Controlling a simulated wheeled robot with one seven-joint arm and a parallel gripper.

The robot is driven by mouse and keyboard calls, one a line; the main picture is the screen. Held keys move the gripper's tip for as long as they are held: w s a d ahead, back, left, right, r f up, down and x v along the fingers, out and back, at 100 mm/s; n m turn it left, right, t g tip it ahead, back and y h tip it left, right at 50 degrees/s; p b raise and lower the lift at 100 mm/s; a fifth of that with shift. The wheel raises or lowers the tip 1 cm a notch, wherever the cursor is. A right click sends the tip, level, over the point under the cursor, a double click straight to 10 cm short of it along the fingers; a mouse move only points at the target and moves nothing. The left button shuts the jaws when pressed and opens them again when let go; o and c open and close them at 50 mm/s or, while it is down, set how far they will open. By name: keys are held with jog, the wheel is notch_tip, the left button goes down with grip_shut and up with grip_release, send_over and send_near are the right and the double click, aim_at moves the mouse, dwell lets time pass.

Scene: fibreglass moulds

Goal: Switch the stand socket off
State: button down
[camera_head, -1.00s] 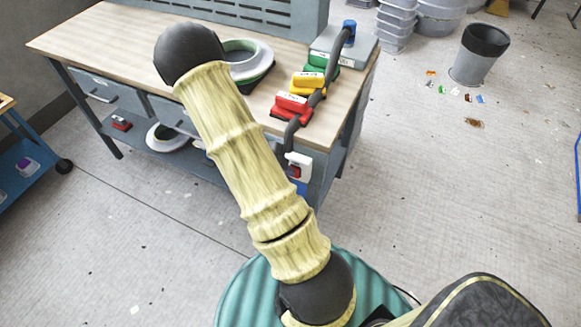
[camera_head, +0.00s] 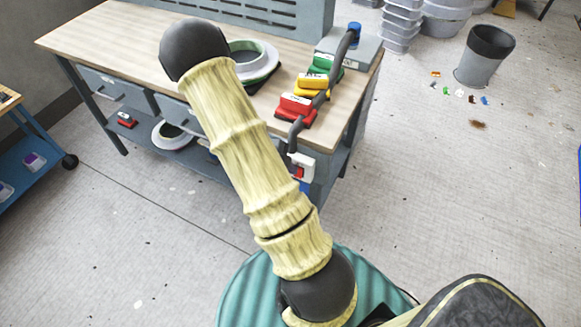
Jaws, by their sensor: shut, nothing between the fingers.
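A small white socket box with a red switch (camera_head: 300,171) is fixed at the front right corner of the workbench, below the top. I take it to be the stand socket. It is partly beside my pale, bamboo-patterned arm link, and its switch position is too small to tell. My arm rises from the bottom of the view to a black joint over the bench. My gripper is not in view, so its place relative to the socket cannot be seen.
The wooden-topped workbench (camera_head: 110,42) carries red (camera_head: 296,106), yellow (camera_head: 312,84) and green (camera_head: 326,64) blocks, a ring-shaped mould (camera_head: 262,66) and a thick grey hose (camera_head: 334,72). A blue cart (camera_head: 40,150) stands left. A bin (camera_head: 484,56) stands on open floor at right.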

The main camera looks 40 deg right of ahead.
jog(key=s+a+p+v, duration=0.1)
jog(key=s+p+v, duration=0.1)
jog(key=v, duration=1)
jog(key=shift+w+f+p, duration=0.15)
jog(key=shift+w+p, duration=0.3)
jog(key=shift+p, duration=0.15)
